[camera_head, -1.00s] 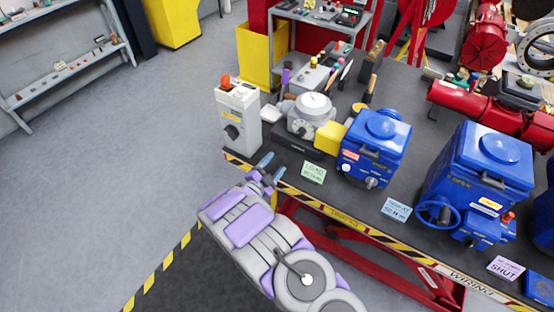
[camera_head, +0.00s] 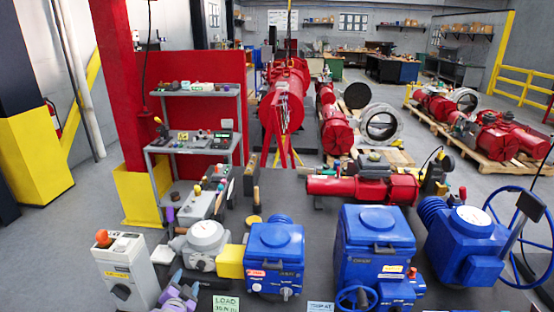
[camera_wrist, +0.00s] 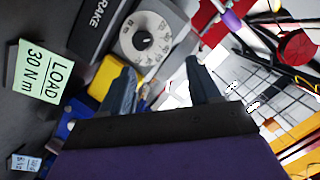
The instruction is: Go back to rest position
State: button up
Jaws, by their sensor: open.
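My gripper (camera_head: 184,282) shows at the bottom edge of the head view, between the grey switch box and the dial unit; most of my arm is out of the picture. In the wrist view my gripper (camera_wrist: 160,88) has its two dark fingers apart, with nothing held between them. The grey switch box (camera_head: 124,270) with an orange knob stands upright left of it. The dial unit (camera_head: 204,240) with its yellow block (camera_head: 230,262) stands behind and to the right. The dial (camera_wrist: 146,38) shows beyond the fingers in the wrist view. I see no contact, but depth is hard to tell.
Several blue actuators (camera_head: 275,258) stand on the dark bench (camera_head: 325,212) to the right. A LOAD card (camera_head: 226,304) lies at the front edge. A red actuator (camera_head: 345,188) lies behind. Open grey floor (camera_head: 60,235) is at the left.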

jog(key=w+d+r+n+g+y, duration=0.2)
jog(key=d+r+n+g, duration=0.15)
jog(key=d+r, duration=0.45)
jog(key=s+d+r+n+g+b, duration=0.1)
jog(key=s+d+r+g, duration=0.1)
jog(key=s+d+r, duration=0.3)
jog(key=s+d+r+n+g+b, duration=0.1)
jog(key=s+d+g, duration=0.2)
jog(key=d, duration=0.4)
jog(key=s+d+r+g+h, duration=0.1)
jog(key=s+d+g, duration=0.1)
jog(key=s+d, duration=0.6)
jog(key=s+d+n+g+h, duration=0.1)
jog(key=s+d+g, duration=0.2)
jog(key=s+d, duration=0.5)
jog(key=s+d+r+n+g+h, duration=0.1)
jog(key=s+d+g, duration=0.2)
jog(key=s, duration=1.9)
jog(key=d+b, duration=0.1)
jog(key=d, duration=0.4)
jog(key=shift+r, duration=0.35)
jog(key=shift+n+g, duration=0.25)
jog(key=shift+c, duration=0.2)
